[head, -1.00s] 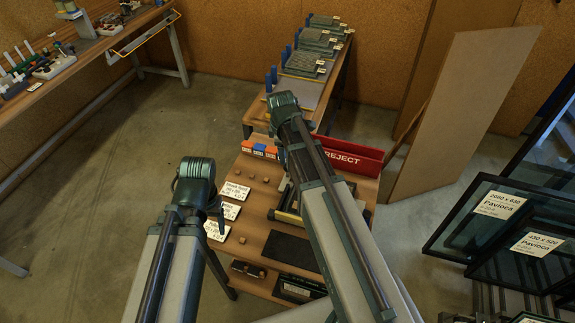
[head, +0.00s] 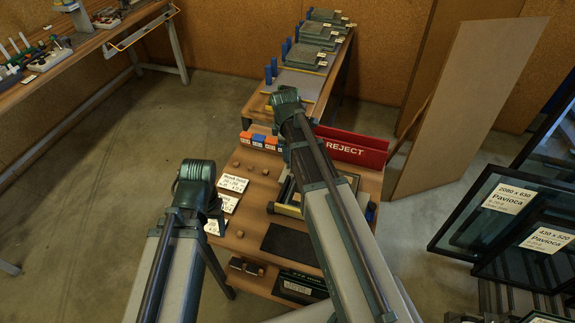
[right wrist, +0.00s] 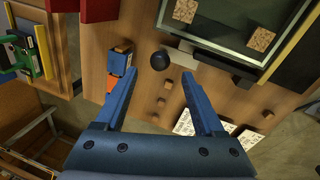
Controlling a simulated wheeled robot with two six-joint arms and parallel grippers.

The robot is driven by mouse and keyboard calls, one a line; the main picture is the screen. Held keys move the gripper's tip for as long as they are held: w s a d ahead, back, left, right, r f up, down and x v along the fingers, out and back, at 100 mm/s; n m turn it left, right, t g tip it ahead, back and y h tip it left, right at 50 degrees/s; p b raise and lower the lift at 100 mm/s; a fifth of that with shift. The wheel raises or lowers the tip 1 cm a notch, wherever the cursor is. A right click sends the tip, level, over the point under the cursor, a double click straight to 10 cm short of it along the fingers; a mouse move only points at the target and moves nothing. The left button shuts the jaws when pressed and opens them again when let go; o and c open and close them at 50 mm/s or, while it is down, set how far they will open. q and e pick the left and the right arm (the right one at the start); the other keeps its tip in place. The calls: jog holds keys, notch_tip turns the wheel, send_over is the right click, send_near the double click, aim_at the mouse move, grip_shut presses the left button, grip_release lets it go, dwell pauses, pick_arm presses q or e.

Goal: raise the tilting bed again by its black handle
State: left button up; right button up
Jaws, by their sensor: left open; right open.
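The tilting bed (head: 288,193) is a framed panel on the wooden work table, largely hidden behind my right arm in the head view. In the right wrist view its dark frame (right wrist: 208,42) holds a grey pane with two cork-like blocks (right wrist: 261,39). A round black knob, seemingly the black handle (right wrist: 160,61), stands beside the frame. My right gripper (right wrist: 157,77) is open and empty, with the knob just beyond its fingertips, between their lines; contact is not visible. My left gripper (head: 214,206) is open beside the table's left edge, away from the bed.
A red REJECT bin (head: 350,147) stands at the table's back. Small wooden blocks, white label cards (head: 233,183) and a black mat (head: 291,243) lie on the table. Glass frames (head: 500,210) lean at right, with a brown board (head: 465,110) behind. Open floor lies at left.

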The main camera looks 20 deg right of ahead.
jog(key=f+b, duration=0.2)
jog(key=w+f+b, duration=0.1)
jog(key=f+b, duration=0.3)
jog(key=f, duration=0.1)
jog(key=shift+w+d, duration=0.15)
jog(key=shift+d, duration=0.15)
grip_shut()
dwell(1.1)
